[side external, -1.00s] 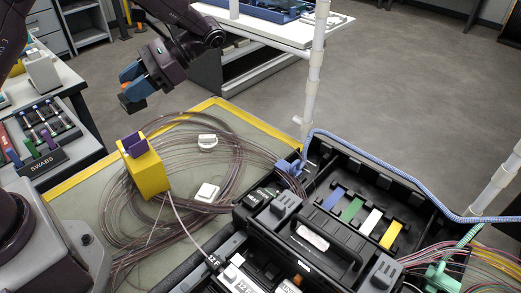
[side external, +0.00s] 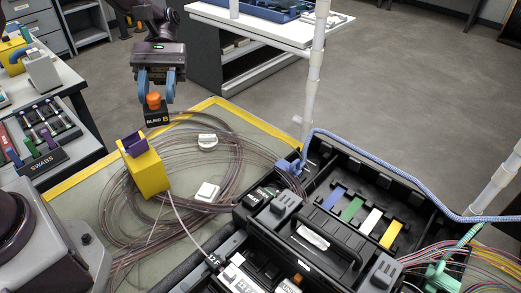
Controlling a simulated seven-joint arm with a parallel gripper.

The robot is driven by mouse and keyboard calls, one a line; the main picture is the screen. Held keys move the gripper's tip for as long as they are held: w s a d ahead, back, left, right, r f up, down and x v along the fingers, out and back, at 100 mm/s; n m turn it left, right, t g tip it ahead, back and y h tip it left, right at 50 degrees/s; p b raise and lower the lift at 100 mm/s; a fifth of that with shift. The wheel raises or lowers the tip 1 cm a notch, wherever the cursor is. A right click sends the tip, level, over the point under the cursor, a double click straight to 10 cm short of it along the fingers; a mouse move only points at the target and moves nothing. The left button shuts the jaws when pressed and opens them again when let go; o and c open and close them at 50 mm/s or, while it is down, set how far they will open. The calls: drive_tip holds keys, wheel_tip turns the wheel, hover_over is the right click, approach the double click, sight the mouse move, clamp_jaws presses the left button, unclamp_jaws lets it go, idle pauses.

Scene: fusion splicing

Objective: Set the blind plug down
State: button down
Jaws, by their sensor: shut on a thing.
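My gripper (side external: 155,88), with blue fingers, points down in the upper left of the side external view. It is shut on the blind plug (side external: 157,118), a black block with an orange top and a white label reading "BLIND B". The plug hangs upright near the far left edge of the yellow-bordered mat (side external: 262,124). It appears to be in the air, but its exact height is hard to tell. The fingers partly cover the orange top.
A yellow block (side external: 149,174) with a purple top stands on the mat just below the plug in the picture. Coiled clear tubing (side external: 225,165) and two small white pieces lie beside it. An open black case (side external: 385,180) fills the right. A swabs rack (side external: 42,158) stands left.

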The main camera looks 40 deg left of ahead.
drive_tip(key=w+d+r+n+t+h, duration=0.2)
drive_tip(key=w+r+n+t, duration=0.7)
drive_tip(key=n+t, duration=0.6)
wheel_tip(320, 180, down, 17)
drive_tip(key=m+t, duration=0.1)
drive_tip(key=w+f, duration=0.3)
drive_tip(key=w, duration=0.1)
drive_tip(key=w+f, duration=0.3)
drive_tip(key=w, duration=0.1)
drive_tip(key=w+d+f, duration=0.1)
drive_tip(key=w+f, duration=0.2)
drive_tip(key=w, duration=0.1)
drive_tip(key=shift+f, duration=0.15)
drive_tip(key=shift+w+f, duration=0.2)
drive_tip(key=shift+f, duration=0.05)
drive_tip(key=shift+w+f, duration=0.15)
drive_tip(key=shift+f, duration=0.75)
drive_tip(key=shift+w+f, duration=0.15)
drive_tip(key=shift+f, duration=0.75)
